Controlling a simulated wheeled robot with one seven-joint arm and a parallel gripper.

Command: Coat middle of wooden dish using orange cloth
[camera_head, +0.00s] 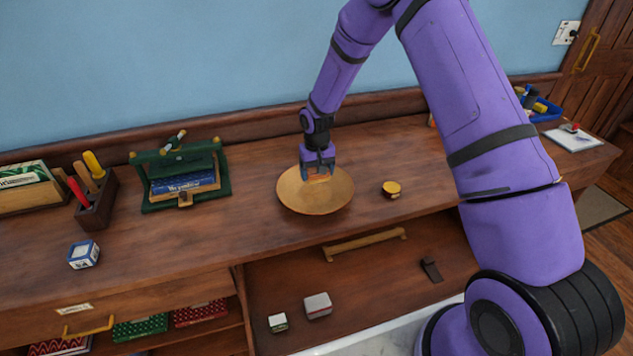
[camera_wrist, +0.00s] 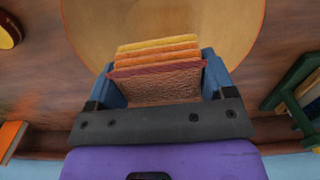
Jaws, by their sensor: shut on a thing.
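A round, pale wooden dish (camera_head: 314,203) sits on the wooden counter in the head view. It fills the top of the wrist view (camera_wrist: 226,28). My gripper (camera_head: 318,172) points down over the dish's back half. It is shut on a folded orange cloth (camera_wrist: 158,68), whose layers show yellow, orange and dark red edges between the blue fingers. In the head view only a small orange part of the cloth shows below the fingers. I cannot tell whether the cloth touches the dish.
A small round tin with a yellow top (camera_head: 391,188) stands right of the dish. A green stand with a blue book (camera_head: 185,186) is to the left, beside a tool holder (camera_head: 96,205) and a blue-white box (camera_head: 83,254). The counter in front of the dish is clear.

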